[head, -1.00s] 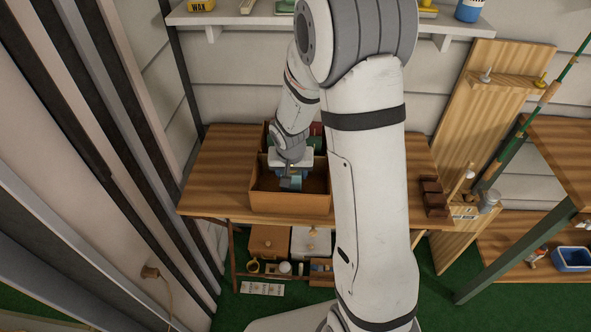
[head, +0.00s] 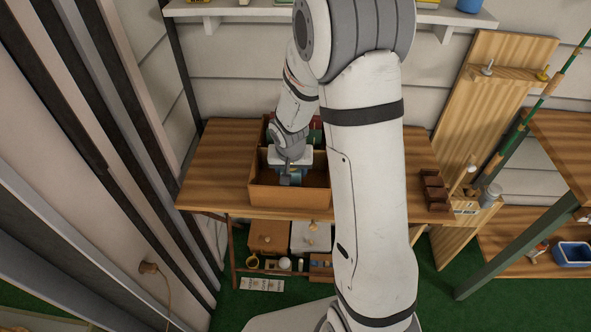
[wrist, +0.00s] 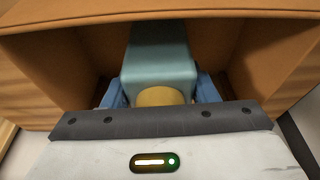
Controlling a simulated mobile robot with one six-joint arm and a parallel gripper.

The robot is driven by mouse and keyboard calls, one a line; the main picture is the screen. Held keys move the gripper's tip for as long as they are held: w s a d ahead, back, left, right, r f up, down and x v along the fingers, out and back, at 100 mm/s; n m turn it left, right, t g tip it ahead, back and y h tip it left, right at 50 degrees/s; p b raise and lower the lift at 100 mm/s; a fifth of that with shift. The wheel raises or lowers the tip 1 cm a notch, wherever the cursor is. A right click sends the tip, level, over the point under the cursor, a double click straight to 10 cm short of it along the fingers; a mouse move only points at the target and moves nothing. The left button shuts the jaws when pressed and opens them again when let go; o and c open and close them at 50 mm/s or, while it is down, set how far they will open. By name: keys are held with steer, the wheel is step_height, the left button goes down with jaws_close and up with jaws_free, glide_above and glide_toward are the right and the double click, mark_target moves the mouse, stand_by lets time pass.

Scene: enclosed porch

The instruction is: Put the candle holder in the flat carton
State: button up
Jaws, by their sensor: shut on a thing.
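My gripper (head: 288,176) is inside the front part of an open brown carton (head: 289,197), pointing down. In the wrist view its blue fingers (wrist: 162,92) are shut on a teal, block-like thing with a round yellow part, which I take as the candle holder (wrist: 163,62). The carton's brown walls (wrist: 262,55) stand around it in that view. The lower end of the holder is hidden, so I cannot tell if it touches the carton floor.
Red and green things (head: 315,135) show in the back of the carton. The wooden table (head: 225,165) is clear on the left. Dark brown blocks (head: 434,190) stand at its right end. A shelf (head: 240,10) hangs on the wall behind.

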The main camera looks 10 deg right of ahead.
steer(key=shift+f+b, duration=0.45)
steer(key=o, duration=1.3)
steer(key=shift+c, duration=0.2)
steer(key=o, duration=0.5)
steer(key=shift+w, duration=0.1)
steer(key=shift+r, duration=0.15)
steer(key=shift+w+p+v, duration=0.1)
steer(key=shift+p+v, duration=0.9)
steer(key=shift+v, duration=0.65)
steer(key=shift+w+p+v, duration=0.15)
steer(key=shift+p+v, duration=0.8)
steer(key=shift+v, duration=0.7)
steer(key=shift+d+r, duration=0.1)
steer(key=shift+d, duration=0.05)
